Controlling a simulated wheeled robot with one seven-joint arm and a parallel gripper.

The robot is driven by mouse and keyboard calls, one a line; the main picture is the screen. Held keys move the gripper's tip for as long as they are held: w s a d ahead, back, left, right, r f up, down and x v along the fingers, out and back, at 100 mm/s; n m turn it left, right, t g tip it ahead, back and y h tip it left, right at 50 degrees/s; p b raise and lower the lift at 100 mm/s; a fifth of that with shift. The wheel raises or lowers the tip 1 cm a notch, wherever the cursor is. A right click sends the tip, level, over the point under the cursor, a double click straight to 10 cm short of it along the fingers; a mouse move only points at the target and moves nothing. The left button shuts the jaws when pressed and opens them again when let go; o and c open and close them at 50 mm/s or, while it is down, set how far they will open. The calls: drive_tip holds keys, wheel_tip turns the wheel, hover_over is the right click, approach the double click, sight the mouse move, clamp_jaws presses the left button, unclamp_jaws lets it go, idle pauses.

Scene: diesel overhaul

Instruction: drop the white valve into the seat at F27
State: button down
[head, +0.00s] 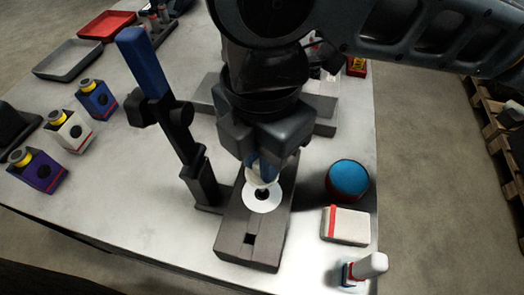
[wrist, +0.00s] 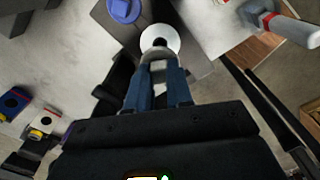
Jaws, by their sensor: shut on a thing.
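My gripper (head: 262,178) points down over a dark grey block (head: 232,238). Its blue fingers are shut on a small pale piece, seemingly the white valve (head: 257,181), mostly hidden between them. Just below the fingertips a white disc with a dark centre (head: 264,205) lies on the block. I cannot tell whether the held piece touches or enters that centre. In the wrist view, my gripper (wrist: 157,66) shows with the white disc (wrist: 172,38) just beyond its tips. The block has a square dark hole nearer its front end. No F27 label is readable.
A black post with a blue top (head: 145,65) stands close left of the gripper. A blue-topped cylinder (head: 348,178), a white box with a red band (head: 346,225) and a white-handled tool (head: 370,266) are at right. Coloured boxes (head: 97,100) and trays (head: 68,60) are left.

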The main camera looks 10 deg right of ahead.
drive_tip(key=shift+f+b, duration=0.5)
drive_tip(key=shift+f, duration=0.35)
idle(0.6)
drive_tip(key=shift+f, duration=0.3)
drive_tip(key=shift+f+b, duration=0.65)
drive_tip(key=shift+f, duration=0.2)
idle(0.6)
drive_tip(key=shift+f, duration=0.35)
drive_tip(key=shift+f+b, duration=0.65)
drive_tip(key=shift+f, duration=0.2)
idle(0.7)
drive_tip(key=c, duration=0.5)
unclamp_jaws()
drive_tip(key=shift+r, duration=0.15)
